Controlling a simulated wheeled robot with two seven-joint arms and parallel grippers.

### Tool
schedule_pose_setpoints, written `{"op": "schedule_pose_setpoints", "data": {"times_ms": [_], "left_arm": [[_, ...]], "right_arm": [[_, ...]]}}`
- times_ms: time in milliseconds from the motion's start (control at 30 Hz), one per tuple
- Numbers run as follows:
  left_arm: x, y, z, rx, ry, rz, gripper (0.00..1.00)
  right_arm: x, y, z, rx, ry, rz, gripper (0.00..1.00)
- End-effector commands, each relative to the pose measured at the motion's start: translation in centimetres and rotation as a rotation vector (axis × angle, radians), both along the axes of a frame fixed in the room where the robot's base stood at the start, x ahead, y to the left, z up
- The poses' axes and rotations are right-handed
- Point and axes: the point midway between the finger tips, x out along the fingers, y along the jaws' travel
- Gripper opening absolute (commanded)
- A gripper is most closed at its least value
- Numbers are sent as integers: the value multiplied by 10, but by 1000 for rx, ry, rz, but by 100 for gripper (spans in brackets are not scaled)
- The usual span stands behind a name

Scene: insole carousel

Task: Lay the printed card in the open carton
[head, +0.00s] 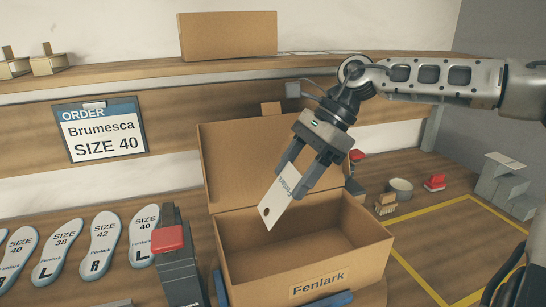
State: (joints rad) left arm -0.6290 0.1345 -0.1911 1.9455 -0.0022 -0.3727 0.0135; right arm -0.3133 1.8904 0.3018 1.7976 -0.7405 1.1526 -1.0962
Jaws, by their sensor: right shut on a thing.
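The open carton (341,279) stands in the middle with its lid (245,165) tilted up at the back and a "Fenlark" label on its front. Its visible inside looks empty. My right gripper (307,178) comes in from the right and is shut on the printed card (279,199), a white card with a hole and "Fenlark" print. The card hangs tilted above the carton's opening, in front of the lid, apart from the carton floor. My left gripper does not show.
Several grey insoles (101,245) lie at the left. A dark stand with a red top (171,239) is beside the carton. An order board (104,129) reads "Brumesca SIZE 40". At the right are a cup (400,190), a brush (385,204), grey blocks (503,186) and a clear yellow-taped area.

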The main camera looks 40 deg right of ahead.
Motion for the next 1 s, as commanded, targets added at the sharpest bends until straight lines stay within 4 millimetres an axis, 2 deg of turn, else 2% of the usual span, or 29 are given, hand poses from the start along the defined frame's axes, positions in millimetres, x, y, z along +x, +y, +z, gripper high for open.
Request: {"op": "schedule_pose_setpoints", "data": {"times_ms": [300, 1000], "left_arm": [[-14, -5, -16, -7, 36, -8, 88], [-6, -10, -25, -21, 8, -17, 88]], "right_arm": [[1, 5, -18, -3, 2, 2, 42], [6, 20, -73, -3, 1, 3, 42]]}}
